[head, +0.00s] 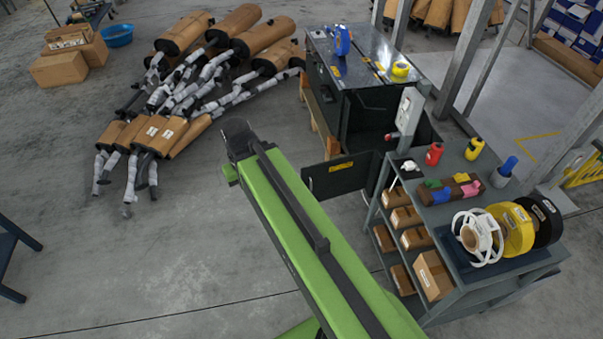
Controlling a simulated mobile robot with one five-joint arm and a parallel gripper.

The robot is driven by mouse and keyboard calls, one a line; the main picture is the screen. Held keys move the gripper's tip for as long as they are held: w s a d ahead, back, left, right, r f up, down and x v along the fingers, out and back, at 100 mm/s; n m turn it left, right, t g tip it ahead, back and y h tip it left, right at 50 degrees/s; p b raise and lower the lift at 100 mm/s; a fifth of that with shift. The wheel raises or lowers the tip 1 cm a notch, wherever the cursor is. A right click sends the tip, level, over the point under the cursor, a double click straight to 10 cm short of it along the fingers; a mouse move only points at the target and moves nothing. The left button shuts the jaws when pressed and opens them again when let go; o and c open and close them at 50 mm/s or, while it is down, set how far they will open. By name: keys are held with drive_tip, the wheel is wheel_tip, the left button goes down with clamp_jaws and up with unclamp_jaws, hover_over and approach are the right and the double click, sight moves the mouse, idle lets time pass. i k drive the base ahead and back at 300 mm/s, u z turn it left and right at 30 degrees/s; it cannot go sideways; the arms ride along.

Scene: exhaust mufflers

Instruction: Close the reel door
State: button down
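The reel door appears to be the dark flat panel (320,184) with a yellow label, in the middle of the head view. It stands out from the front of the dark cabinet (326,92), swung open. A dark recess shows in the cabinet behind it. My green arm reaches from the bottom of the view up and left, and its dark end joint shows left of the door, apart from it in the picture. My gripper cannot be made out; its fingers are hidden or out of view.
A grey shelf cart (455,215) with tape reels, a tool tray and cardboard boxes stands right of the door, close to its right edge. Wrapped mufflers (190,90) lie on the floor at upper left.

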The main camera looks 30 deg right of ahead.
sight(337, 177)
drive_tip(key=u, duration=0.1)
drive_tip(key=i, duration=1)
drive_tip(key=u, duration=0.05)
